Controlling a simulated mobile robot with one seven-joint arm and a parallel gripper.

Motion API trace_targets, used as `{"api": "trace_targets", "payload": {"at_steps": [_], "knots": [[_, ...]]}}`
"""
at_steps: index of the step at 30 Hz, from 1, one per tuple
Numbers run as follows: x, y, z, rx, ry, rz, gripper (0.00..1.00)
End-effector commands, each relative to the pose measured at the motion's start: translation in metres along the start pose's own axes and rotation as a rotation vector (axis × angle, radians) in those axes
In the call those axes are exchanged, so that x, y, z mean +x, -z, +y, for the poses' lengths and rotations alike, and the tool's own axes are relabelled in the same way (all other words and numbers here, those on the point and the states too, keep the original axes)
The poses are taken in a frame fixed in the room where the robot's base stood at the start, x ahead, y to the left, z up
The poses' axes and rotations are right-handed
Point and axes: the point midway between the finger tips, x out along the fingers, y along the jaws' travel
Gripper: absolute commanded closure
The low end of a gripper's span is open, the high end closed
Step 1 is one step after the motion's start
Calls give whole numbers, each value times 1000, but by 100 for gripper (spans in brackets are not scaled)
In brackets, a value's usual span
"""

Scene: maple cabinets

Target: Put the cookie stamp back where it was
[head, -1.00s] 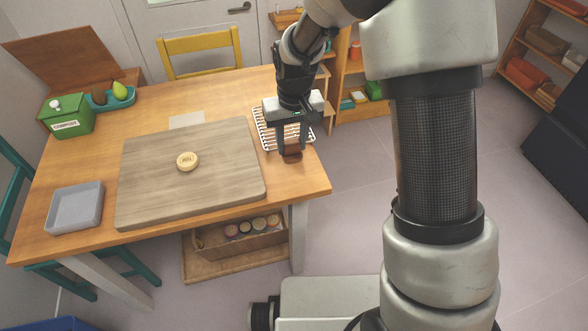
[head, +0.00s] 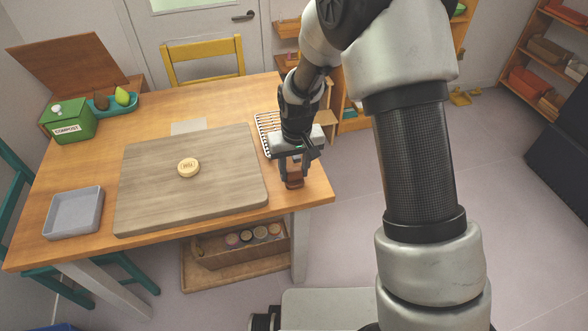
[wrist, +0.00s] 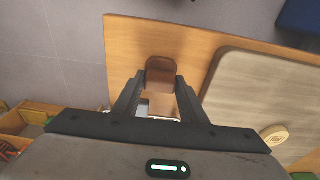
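My gripper (head: 293,176) is shut on a brown wooden block, which I take to be the cookie stamp (head: 295,182). They are near the table's front right corner, right of the board. In the wrist view the stamp (wrist: 160,72) sits between the fingertips (wrist: 158,88). Its underside is hidden, and I cannot tell whether it touches the table. A round pale cookie with letters pressed into it (head: 188,167) lies on the grey-brown board (head: 150,205); it also shows at the right of the wrist view (wrist: 275,135).
A striped wire rack (head: 264,124) lies behind my gripper, partly hidden by the arm. A grey tray (head: 74,212) is at the front left. A green compost box (head: 70,122) and a teal dish (head: 98,105) with fruit stand at the back left. The tabletop around the stamp is bare.

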Motion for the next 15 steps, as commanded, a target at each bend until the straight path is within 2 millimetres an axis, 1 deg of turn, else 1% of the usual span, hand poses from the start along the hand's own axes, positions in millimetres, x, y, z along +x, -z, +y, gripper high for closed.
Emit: {"api": "trace_targets", "payload": {"at_steps": [1,2,3,11,15], "knots": [[-1,0,0,0,0,0,53],[-1,0,0,0,0,0,48],[-1,0,0,0,0,0,46],[-2,0,0,0,0,0,46],[-12,2,0,0,0,3,46]]}}
